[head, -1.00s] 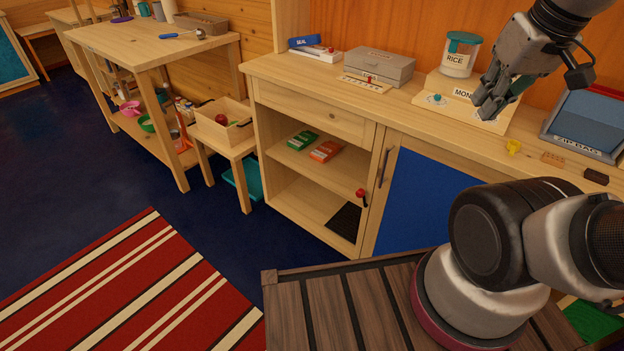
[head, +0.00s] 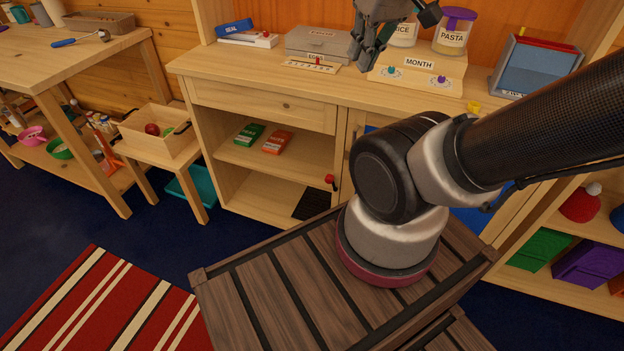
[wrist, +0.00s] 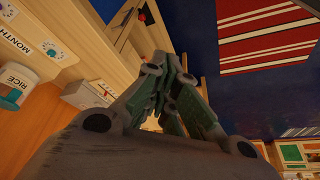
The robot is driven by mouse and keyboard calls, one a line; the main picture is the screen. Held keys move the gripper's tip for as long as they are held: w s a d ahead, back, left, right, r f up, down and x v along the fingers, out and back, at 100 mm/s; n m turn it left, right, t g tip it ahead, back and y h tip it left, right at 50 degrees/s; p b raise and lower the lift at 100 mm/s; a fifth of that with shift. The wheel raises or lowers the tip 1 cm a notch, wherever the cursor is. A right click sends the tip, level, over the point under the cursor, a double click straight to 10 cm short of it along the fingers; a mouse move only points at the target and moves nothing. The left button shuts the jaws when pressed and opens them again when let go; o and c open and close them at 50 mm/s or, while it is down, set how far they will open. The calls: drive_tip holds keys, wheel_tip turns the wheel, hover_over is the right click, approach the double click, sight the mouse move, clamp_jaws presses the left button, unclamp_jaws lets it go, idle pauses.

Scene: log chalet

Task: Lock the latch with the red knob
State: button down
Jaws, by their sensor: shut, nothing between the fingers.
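The red knob (head: 330,179) sits on a small dark latch part at the edge between the open shelves and the blue door of the counter cabinet. It also shows near the top of the wrist view (wrist: 142,17). My gripper (head: 357,62) is shut and empty, above the countertop near the grey box and the MONTH box, well above and behind the knob. In the wrist view my closed fingers (wrist: 170,105) fill the middle. My arm hides most of the blue door in the head view.
The countertop (head: 225,70) holds a grey box (head: 318,42), a slider board (head: 310,66) with a red tab, the MONTH box (head: 418,80) and jars. Open shelves hold green and orange packets. A stool with a crate (head: 160,137) stands left.

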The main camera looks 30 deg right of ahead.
drive_tip(key=w+a+f+m+g+h, duration=0.1)
drive_tip(key=w+f+g+h, duration=0.3)
drive_tip(key=w, duration=0.9)
drive_tip(key=w+f+m+g+h, duration=0.15)
drive_tip(key=w+f+g, duration=0.35)
drive_tip(key=w, duration=0.7)
drive_tip(key=w+a+f+h, duration=0.2)
drive_tip(key=w+f+h, duration=0.15)
drive_tip(key=f, duration=0.55)
drive_tip(key=w+a+f+h, duration=0.2)
drive_tip(key=w+f, duration=0.2)
drive_tip(key=f, duration=0.4)
drive_tip(key=s+a+f+n+t+h, duration=0.1)
drive_tip(key=f+h, duration=0.1)
drive_tip(key=f, duration=0.8)
drive_tip(key=s+f+t+h, duration=0.1)
drive_tip(key=s+f+h, duration=0.1)
drive_tip(key=f, duration=0.8)
drive_tip(key=s+a+f+n+t+h, duration=0.1)
drive_tip(key=f+h, duration=0.2)
drive_tip(key=f, duration=0.7)
drive_tip(key=shift+s+a+f+n+h, duration=0.35)
drive_tip(key=shift+s+h, duration=0.05)
